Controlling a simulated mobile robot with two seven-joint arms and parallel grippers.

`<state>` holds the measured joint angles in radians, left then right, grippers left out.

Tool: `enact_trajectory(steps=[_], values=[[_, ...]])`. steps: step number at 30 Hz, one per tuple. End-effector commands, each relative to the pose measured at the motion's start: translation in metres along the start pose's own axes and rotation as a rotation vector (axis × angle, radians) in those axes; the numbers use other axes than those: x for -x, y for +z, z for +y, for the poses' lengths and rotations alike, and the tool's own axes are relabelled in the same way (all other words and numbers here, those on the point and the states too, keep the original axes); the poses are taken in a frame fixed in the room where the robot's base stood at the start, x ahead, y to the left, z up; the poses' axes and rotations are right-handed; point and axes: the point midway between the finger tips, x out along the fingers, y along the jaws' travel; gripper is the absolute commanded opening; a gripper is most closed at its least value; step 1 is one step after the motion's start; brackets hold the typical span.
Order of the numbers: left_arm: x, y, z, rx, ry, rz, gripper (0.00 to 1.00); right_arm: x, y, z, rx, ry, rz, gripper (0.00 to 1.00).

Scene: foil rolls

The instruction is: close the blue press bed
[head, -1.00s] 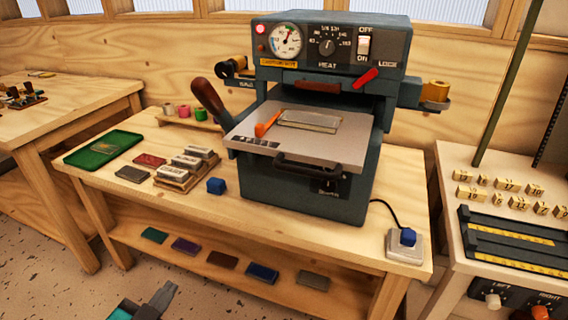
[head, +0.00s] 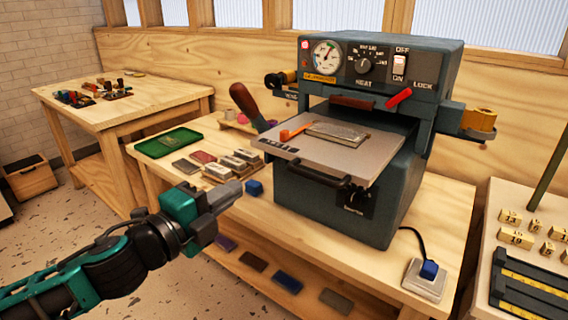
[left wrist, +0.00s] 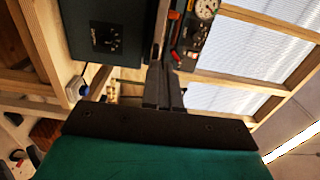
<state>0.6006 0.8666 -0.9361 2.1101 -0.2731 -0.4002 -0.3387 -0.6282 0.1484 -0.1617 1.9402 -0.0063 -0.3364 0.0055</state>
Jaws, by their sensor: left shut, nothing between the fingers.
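The blue-grey press (head: 375,130) stands on the wooden bench. Its flat grey bed (head: 360,164) is drawn out toward the front, with a black handle (head: 318,172) on its front edge. A metal plate (head: 337,134) and an orange tool (head: 295,132) lie on the bed. My left gripper (head: 236,190) is shut and empty, left of the bed and in front of the bench's small objects, apart from the handle. In the left wrist view its fingers (left wrist: 163,88) point toward the press (left wrist: 105,32), seen sideways. My right gripper is not in view.
A dark red-brown lever (head: 247,101) rises beside the bed. A switch box (head: 424,280) is at front right.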

Motion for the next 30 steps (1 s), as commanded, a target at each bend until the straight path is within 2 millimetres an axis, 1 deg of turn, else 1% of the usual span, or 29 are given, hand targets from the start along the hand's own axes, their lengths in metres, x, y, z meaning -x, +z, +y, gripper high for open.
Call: enact_trajectory(steps=[5, 12, 18, 24, 30], values=[[-0.028, -0.001, -0.003, 0.002, -0.004, 0.002, 0.0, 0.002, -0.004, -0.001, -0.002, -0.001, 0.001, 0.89], [-0.077, -0.001, -0.002, 0.002, -0.003, 0.001, 0.0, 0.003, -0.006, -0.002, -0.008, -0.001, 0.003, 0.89], [-0.11, -0.001, -0.001, 0.003, -0.002, 0.001, 0.0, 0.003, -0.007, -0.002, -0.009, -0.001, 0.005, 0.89], [-0.13, -0.001, -0.001, 0.005, -0.001, 0.0, 0.0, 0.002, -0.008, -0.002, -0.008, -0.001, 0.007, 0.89], [-0.135, 0.0, 0.0, 0.005, -0.001, 0.0, 0.0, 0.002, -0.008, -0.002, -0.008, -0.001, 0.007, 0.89]])
